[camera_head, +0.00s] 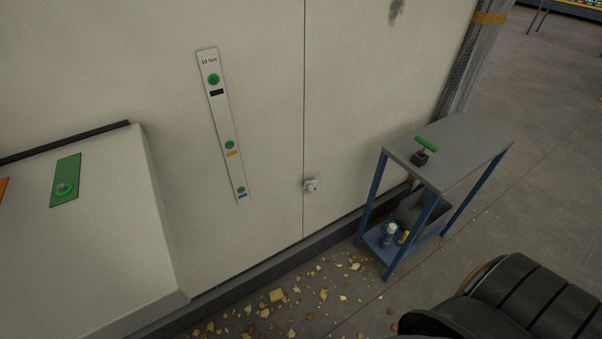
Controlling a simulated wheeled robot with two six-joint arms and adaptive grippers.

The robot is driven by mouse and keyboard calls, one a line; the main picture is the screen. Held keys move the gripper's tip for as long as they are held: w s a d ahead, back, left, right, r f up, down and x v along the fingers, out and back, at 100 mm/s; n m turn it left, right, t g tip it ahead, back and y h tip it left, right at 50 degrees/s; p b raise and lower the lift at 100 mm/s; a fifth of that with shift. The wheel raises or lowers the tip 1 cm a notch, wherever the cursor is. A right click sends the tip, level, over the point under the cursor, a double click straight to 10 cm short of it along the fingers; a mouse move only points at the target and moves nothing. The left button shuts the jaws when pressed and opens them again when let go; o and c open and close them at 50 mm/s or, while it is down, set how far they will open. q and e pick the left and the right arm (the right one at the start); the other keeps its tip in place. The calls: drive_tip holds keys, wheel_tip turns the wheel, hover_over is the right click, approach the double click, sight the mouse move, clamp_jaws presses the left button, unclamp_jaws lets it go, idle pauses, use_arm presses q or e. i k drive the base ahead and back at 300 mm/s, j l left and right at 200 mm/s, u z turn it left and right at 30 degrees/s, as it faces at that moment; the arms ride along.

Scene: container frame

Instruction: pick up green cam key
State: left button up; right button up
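The green cam key (427,144) has a green T-bar handle on a short dark shaft. It stands upright in a small dark block on the grey top of a side table (462,143) at the right. What the lower end of the key looks like is hidden in the block. Neither of my grippers can be made out in this view, and nothing touches the key.
The table has blue legs and a lower shelf with a white-capped bottle (390,233) and other items. A pale cabinet wall (350,80) stands behind it, with a small lock (311,185). Yellowish debris (278,296) litters the floor. A dark ridged form fills the bottom right.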

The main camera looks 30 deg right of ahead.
sight(426, 144)
drive_tip(key=z, duration=1.8)
